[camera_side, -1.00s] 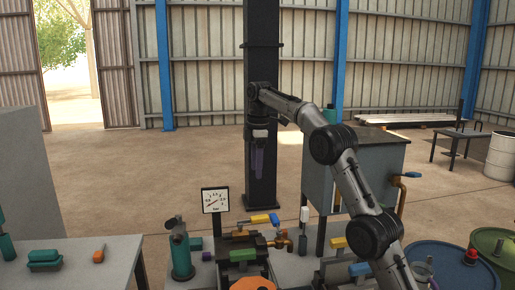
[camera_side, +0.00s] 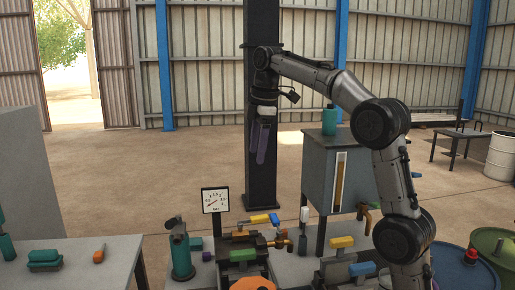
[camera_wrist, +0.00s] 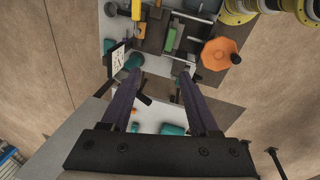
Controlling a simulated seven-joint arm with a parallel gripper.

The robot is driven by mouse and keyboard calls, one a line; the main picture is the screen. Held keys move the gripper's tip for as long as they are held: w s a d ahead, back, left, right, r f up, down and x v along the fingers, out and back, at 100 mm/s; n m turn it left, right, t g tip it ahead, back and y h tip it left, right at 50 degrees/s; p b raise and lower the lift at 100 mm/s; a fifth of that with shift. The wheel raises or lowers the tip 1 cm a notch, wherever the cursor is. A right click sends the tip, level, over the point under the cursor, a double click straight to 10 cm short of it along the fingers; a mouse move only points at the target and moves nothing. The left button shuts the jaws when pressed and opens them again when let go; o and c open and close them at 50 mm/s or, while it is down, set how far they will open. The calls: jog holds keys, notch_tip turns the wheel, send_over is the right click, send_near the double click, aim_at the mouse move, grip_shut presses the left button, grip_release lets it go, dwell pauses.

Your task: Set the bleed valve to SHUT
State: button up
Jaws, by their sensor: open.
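My gripper (camera_side: 257,156) hangs open and empty, its purple fingers pointing down, well above the bench and in front of the dark column. In the wrist view the two fingers are spread apart (camera_wrist: 161,82). The bench fittings include a yellow lever (camera_side: 260,219) with a blue piece (camera_side: 274,218), a second yellow lever (camera_side: 342,242), a blue lever (camera_side: 362,268) and a green block (camera_side: 243,255). No label is readable, so I cannot tell which is the bleed valve or its setting.
A dial gauge (camera_side: 215,200) stands behind a teal cylinder (camera_side: 181,256). An orange handwheel (camera_side: 253,284) is at the front; it also shows in the wrist view (camera_wrist: 220,53). A grey tank (camera_side: 330,165) stands behind the bench. Drums (camera_side: 440,262) stand at right.

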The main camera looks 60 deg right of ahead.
jog(key=c, duration=0.4)
jog(key=shift+w+d+r+m, duration=0.15)
jog(key=shift+w+m, duration=0.2)
jog(key=shift+m, duration=0.45)
jog(key=c, duration=0.3)
jog(key=w+f+m, duration=0.1)
jog(key=m, duration=0.1)
jog(key=w+d+f+m+t, duration=0.1)
jog(key=shift+d+f+m+h, duration=0.1)
jog(key=shift+f+m+h, duration=0.05)
jog(key=shift+m+h, duration=0.2)
grip_shut()
jog(key=m+h, duration=0.2)
jog(key=m, duration=1)
send_near(253, 220)
jog(key=s+a+r, duration=0.1)
jog(key=s+r, duration=0.3)
jog(key=s+f, duration=0.3)
jog(key=shift+m+y, duration=0.25)
jog(key=shift+m, duration=0.2)
jog(key=shift+w+d+f, duration=0.8)
jog(key=shift+w+f, duration=0.15)
jog(key=shift+f, duration=0.5)
jog(key=shift+w+d+f, duration=0.85)
jog(key=shift+w+f, duration=0.15)
jog(key=shift+f, duration=0.45)
jog(key=shift+w+d+f, duration=0.8)
jog(key=shift+w+f, duration=0.15)
jog(key=shift+f, duration=0.5)
